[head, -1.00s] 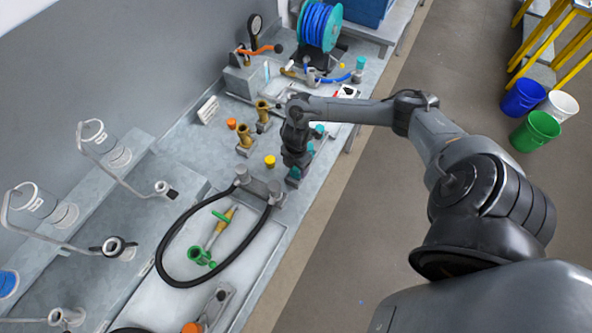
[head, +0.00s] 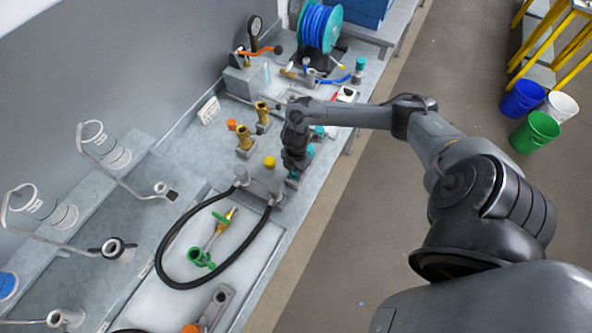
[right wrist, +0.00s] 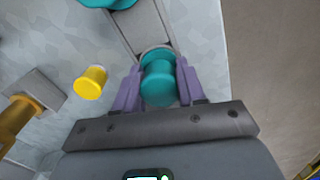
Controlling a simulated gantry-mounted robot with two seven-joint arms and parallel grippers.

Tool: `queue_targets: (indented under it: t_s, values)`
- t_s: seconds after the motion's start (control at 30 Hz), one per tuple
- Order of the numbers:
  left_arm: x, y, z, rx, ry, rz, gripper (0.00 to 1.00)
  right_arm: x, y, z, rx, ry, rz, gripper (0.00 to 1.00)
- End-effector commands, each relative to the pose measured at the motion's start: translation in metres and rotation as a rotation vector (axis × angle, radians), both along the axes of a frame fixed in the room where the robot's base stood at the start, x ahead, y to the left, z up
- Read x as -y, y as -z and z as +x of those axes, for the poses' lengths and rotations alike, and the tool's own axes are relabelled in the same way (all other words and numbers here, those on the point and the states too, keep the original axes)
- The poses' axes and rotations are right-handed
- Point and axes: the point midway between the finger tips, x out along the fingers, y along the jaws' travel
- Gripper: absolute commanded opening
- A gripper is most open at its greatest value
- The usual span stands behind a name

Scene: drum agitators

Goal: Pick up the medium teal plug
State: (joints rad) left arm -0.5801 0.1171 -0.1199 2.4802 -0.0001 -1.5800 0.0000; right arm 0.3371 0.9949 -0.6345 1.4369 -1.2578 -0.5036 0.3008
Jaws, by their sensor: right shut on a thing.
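A teal plug (right wrist: 159,84) sits between the two purple fingers of my right gripper (right wrist: 158,88) in the right wrist view, with both fingers against its sides. It is still at a grey block or rail; I cannot tell whether it is lifted clear. In the head view my right gripper (head: 295,160) points down over the bench, and the plug under it is mostly hidden. Another teal plug (right wrist: 108,2) shows at the top edge of the right wrist view, on the same grey rail. My left gripper is not in view.
A yellow plug (head: 269,162) stands just left of my right gripper. Brass fittings (head: 244,137) stand on the bench (head: 190,158) beyond it. A black hose (head: 165,240) loops nearer. A hose reel (head: 320,25) stands at the back. Buckets (head: 535,131) are on the floor at right.

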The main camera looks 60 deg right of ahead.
Motion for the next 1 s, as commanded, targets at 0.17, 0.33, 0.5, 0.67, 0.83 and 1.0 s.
queue_targets:
  t_s: [0.17,0.33,0.5,0.67,0.83,1.0]
  values:
    - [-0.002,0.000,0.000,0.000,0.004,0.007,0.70,0.000,-0.005,0.001,0.002,0.000,0.000,0.09]
    - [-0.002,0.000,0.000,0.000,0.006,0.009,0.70,0.000,-0.019,0.001,0.002,-0.001,0.001,0.09]
    - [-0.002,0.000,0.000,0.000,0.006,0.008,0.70,0.003,-0.044,-0.002,0.001,-0.002,-0.003,0.09]
    - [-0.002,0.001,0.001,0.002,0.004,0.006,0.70,0.019,-0.061,-0.033,-0.003,-0.001,-0.008,0.09]
    - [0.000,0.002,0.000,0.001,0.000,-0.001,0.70,0.032,-0.080,-0.061,-0.005,-0.003,-0.006,0.09]
    - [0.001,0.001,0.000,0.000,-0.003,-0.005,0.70,0.041,-0.093,-0.081,-0.004,-0.001,-0.006,0.09]
